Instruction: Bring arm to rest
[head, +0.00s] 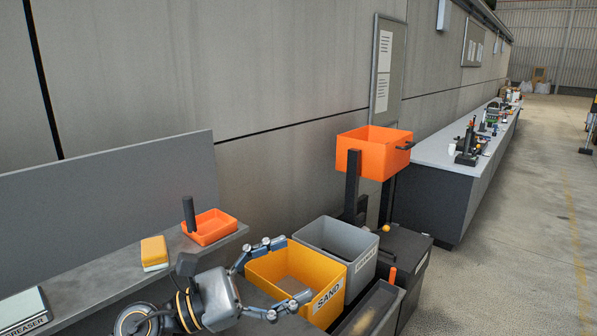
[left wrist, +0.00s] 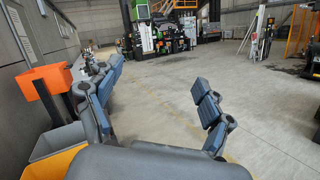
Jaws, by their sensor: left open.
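My left gripper (head: 288,270) is open, with its two fingers spread wide, in front of and over the near side of the yellow SAND bin (head: 330,306) in the head view. Nothing is between its fingers. In the left wrist view the open left gripper (left wrist: 157,76) points out over bare floor, with a blue-padded finger on each side. The yellow bin (left wrist: 50,164) shows at the lower left there. My right gripper is in neither view.
A grey bin (head: 335,238) stands beside the yellow one, and an orange bin (head: 372,150) is raised behind. A grey shelf (head: 95,290) holds an orange tray (head: 210,227) and a yellow-white sponge (head: 154,253). A long bench (head: 440,152) runs along the wall.

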